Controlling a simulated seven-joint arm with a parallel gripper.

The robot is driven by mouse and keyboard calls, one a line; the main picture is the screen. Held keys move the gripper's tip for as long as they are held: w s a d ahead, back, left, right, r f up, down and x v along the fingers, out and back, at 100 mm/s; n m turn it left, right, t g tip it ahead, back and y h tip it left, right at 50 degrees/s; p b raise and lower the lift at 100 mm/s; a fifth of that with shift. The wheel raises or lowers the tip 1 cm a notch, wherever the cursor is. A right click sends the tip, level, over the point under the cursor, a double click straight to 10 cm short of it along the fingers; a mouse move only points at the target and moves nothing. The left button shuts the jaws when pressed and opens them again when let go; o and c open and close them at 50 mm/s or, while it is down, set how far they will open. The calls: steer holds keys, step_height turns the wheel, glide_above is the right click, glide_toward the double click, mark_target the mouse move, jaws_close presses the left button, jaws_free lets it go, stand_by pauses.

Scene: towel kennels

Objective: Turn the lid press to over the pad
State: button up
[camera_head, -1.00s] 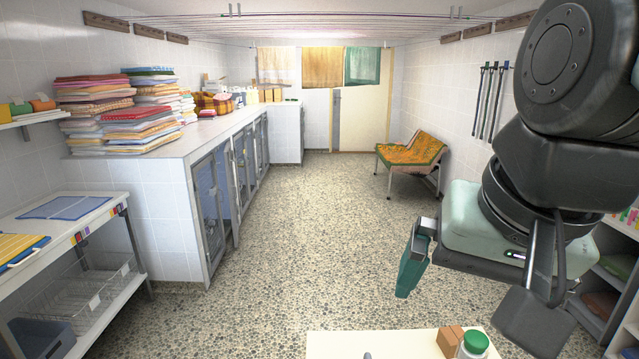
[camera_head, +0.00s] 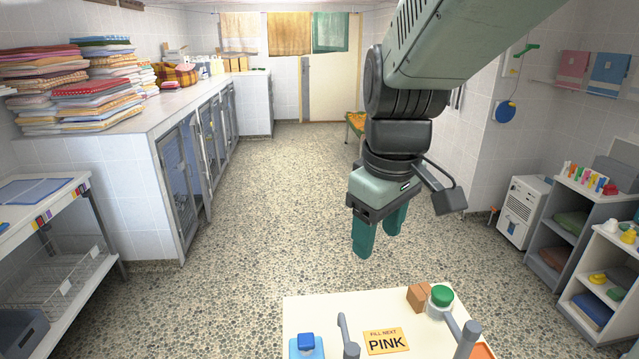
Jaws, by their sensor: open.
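My gripper (camera_head: 378,235) hangs with its two teal fingers pointing down, apart and empty. It appears above and behind the far edge of the cream worktop (camera_head: 330,308). Two grey upright posts stand at the near edge, a left one (camera_head: 346,336) and a right one (camera_head: 462,341). Either may be part of the lid press; I cannot tell which, as both are cut off by the frame. A light-blue pad-like piece (camera_head: 318,350) with a darker blue block (camera_head: 306,341) on it is at the left. Whether it is the pad is unclear.
A white jar with a green lid (camera_head: 441,297) and a brown block (camera_head: 418,298) stand at the worktop's far right. An orange sign (camera_head: 386,341) reads "FILL NEXT PINK". An orange patch (camera_head: 482,351) shows at the right edge. Open floor lies beyond.

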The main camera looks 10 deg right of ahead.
steer(key=w+d+f+g+y, duration=0.1)
steer(key=d+f+g, duration=0.1)
steer(key=d+f, duration=0.45)
steer(key=n+t+y, duration=0.2)
steer(key=t+y, duration=1)
steer(key=t, duration=0.1)
glide_toward(472, 330)
steer(key=x, duration=0.6)
steer(key=f+x, duration=0.1)
steer(key=x, duration=0.3)
steer(key=shift+w+d, duration=0.35)
steer(key=shift+d, duration=0.05)
jaws_close()
